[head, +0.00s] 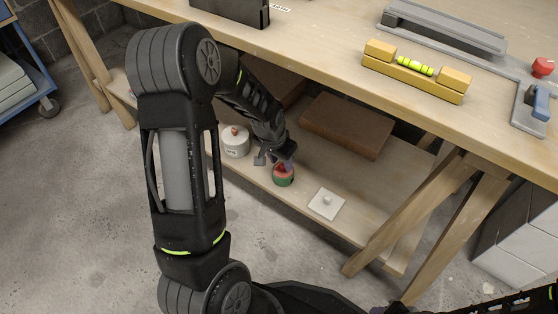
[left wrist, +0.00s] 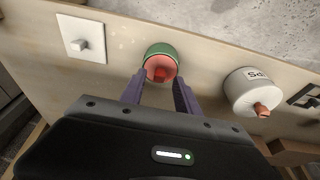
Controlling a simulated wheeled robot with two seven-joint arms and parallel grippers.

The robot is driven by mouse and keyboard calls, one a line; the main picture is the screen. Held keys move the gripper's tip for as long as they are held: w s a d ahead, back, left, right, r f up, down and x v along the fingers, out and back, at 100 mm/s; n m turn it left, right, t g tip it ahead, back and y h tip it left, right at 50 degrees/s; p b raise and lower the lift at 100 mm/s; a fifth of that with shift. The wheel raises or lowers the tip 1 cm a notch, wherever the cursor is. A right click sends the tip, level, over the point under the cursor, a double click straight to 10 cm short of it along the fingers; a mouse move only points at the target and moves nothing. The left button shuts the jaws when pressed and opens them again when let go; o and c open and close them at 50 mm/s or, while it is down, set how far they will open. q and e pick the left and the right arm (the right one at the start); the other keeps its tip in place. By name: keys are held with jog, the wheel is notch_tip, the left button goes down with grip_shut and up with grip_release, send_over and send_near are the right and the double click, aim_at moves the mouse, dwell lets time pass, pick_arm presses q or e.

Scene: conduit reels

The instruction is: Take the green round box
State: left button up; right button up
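The green round box (head: 283,179) stands on the lower shelf of the workbench; it has a red top with a red knob. In the left wrist view the green round box (left wrist: 160,55) lies just beyond my fingertips. My left gripper (head: 280,160) reaches down beside and above it in the head view. In the left wrist view the two purple fingers of my left gripper (left wrist: 160,76) are apart, with the box's red knob between their tips and nothing gripped. Contact is hard to tell. Only a dark piece of my right arm shows at the head view's bottom right edge.
A white round box (head: 236,142) with a red knob stands left of it, and a white square plate (head: 326,204) with a knob to the right. A brown box (head: 346,125) lies behind on the shelf (head: 375,222). The bench top (head: 330,50) overhangs.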

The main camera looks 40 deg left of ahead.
pick_arm(q)
jog(key=shift+b+x, duration=0.65)
jog(key=shift+x, duration=0.7)
grip_shut()
jog(key=shift+w+p+v, duration=0.25)
jog(key=shift+p+v, duration=0.65)
jog(key=shift+v, duration=0.2)
jog(key=shift+w+p+v, duration=0.25)
jog(key=shift+p+v, duration=0.6)
jog(key=shift+v, duration=0.1)
jog(key=shift+w+p+v, duration=0.2)
jog(key=shift+p+v, duration=0.6)
jog(key=shift+v, duration=0.2)
jog(key=shift+r, duration=0.1)
